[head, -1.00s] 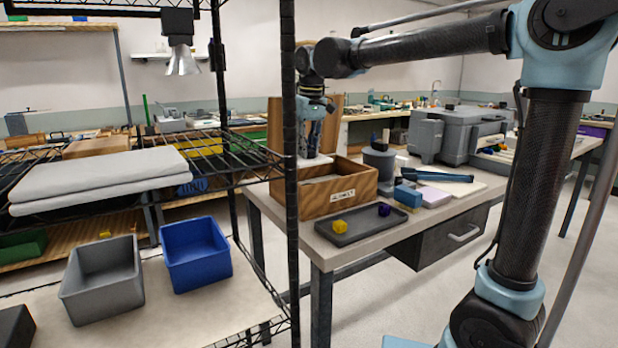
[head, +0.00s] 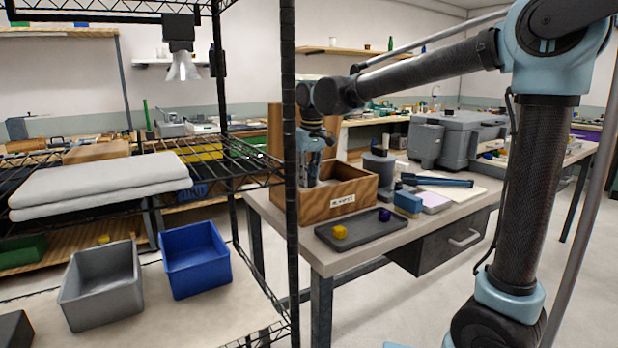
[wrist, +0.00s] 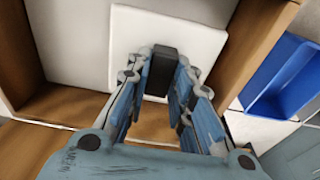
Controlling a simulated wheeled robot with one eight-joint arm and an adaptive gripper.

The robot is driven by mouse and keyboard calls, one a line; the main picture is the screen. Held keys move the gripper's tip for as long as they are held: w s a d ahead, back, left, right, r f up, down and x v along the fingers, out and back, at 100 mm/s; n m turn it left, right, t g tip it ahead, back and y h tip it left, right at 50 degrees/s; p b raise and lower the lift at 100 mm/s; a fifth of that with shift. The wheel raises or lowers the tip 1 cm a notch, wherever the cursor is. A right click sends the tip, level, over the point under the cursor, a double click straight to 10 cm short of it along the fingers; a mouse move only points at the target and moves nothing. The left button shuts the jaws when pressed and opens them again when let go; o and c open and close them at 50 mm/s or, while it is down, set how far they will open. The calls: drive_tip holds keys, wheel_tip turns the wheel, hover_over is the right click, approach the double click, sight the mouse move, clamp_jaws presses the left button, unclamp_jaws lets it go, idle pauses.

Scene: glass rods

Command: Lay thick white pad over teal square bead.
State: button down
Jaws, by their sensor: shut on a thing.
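The thick white pad (wrist: 205,45) is a pale square with a dark upright block (wrist: 162,68) on its near part. My gripper (wrist: 165,75) is shut on that dark block, with a finger on each side. The pad is inside or just above the wooden box (wrist: 65,112); its exact height over the box floor I cannot tell. In the head view my gripper (head: 311,178) reaches down into the wooden box (head: 345,203), behind its front wall, and the pad is mostly hidden there. I see no teal square bead; anything under the pad is hidden.
A dark tray (head: 360,232) with a yellow bead (head: 340,232) and a purple bead (head: 384,215) lies before the box. A blue block (head: 407,201) stands to its right. A black shelf post (head: 290,130) rises in front, left of the gripper. A blue bin (wrist: 285,75) shows at right.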

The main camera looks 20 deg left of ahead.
sight(310, 180)
drive_tip(key=c, duration=1.4)
unclamp_jaws()
drive_tip(key=r, duration=0.8)
drive_tip(key=s+d+r, duration=0.1)
drive_tip(key=r, duration=0.3)
drive_tip(key=d+f+m, duration=0.2)
drive_tip(key=d+f, duration=0.2)
drive_tip(key=d, duration=0.6)
drive_tip(key=d+f+m, duration=0.1)
drive_tip(key=d+f, duration=0.2)
drive_tip(key=d, duration=0.7)
drive_tip(key=d+f+m, duration=0.2)
drive_tip(key=d+f, duration=0.2)
drive_tip(key=d, duration=0.5)
drive_tip(key=s+d+f+m, duration=0.1)
drive_tip(key=s+d+f, duration=0.3)
drive_tip(key=d+f, duration=0.2)
drive_tip(key=s+d+f+m+t, duration=0.1)
drive_tip(key=s+d+f+m, duration=0.1)
drive_tip(key=s+d+f, duration=0.3)
drive_tip(key=s+d+f+m+h, duration=0.1)
drive_tip(key=s+d+f, duration=0.4)
drive_tip(key=f, duration=0.4)
drive_tip(key=shift+d+f+m, duration=0.25)
drive_tip(key=shift+d+m, duration=0.15)
drive_tip(key=shift+d, duration=0.45)
drive_tip(key=shift+w, duration=0.1)
